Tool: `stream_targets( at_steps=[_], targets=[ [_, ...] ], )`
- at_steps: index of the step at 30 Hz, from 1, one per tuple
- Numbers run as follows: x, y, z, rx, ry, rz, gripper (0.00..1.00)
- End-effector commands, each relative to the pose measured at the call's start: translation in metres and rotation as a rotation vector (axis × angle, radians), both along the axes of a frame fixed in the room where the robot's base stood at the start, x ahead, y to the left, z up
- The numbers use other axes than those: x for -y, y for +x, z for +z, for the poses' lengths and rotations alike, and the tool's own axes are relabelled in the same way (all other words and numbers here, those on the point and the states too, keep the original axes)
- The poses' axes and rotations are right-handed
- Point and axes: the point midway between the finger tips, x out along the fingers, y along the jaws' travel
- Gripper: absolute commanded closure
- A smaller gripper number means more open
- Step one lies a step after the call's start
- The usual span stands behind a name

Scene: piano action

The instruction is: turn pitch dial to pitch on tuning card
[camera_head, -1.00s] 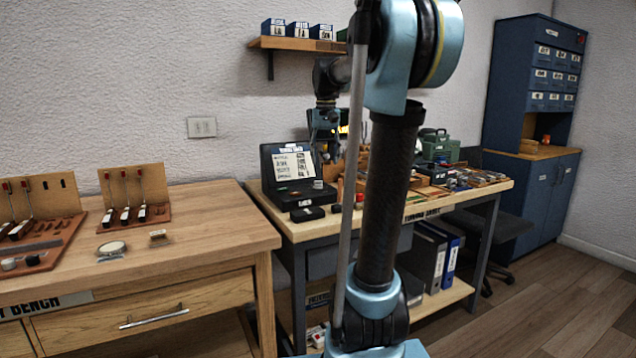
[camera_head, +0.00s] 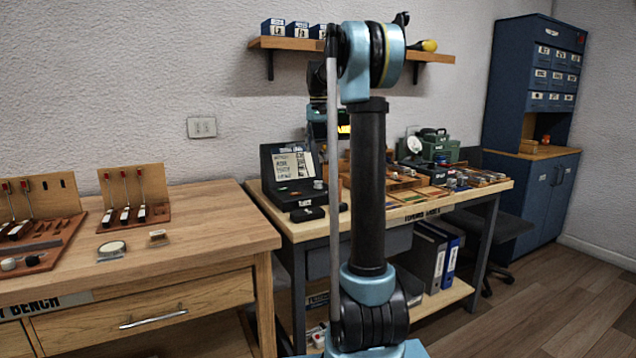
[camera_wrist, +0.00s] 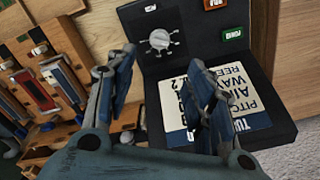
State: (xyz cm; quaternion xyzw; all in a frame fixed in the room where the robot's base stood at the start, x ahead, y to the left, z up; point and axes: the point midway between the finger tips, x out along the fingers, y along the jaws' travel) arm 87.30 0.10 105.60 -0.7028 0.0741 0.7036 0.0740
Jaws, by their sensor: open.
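The tuning card (camera_head: 291,166) stands in the raised lid of a black case (camera_head: 266,172) on the tuning bench. In the wrist view the card (camera_wrist: 176,105) is a white sheet with blue bands, partly hidden by a finger. The pitch dial (camera_wrist: 158,39) is a round grey knob with marks around it on the case's black panel. My gripper (camera_wrist: 160,75) is open and empty, its two fingers apart. In this view the dial lies beyond and between the fingertips; no contact shows. The dial's setting is too small to read.
Red and white labelled parts in a wooden rack (camera_wrist: 45,80) lie left of the case in the wrist view. A shelf (camera_head: 290,43) hangs above, and a green toolbox (camera_head: 436,146) stands at the right.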

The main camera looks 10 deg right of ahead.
Motion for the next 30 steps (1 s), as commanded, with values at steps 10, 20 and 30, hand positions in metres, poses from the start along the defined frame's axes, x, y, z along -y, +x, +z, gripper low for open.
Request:
stream_targets(
  at_steps=[10, 20, 30],
  targets=[
    [0.000, 0.000, -0.063, 0.000, 0.000, 0.000, 0.51],
    [0.000, 0.000, -0.115, 0.000, 0.000, 0.001, 0.51],
    [0.000, 0.000, -0.134, 0.000, 0.000, 0.001, 0.51]
  ],
)
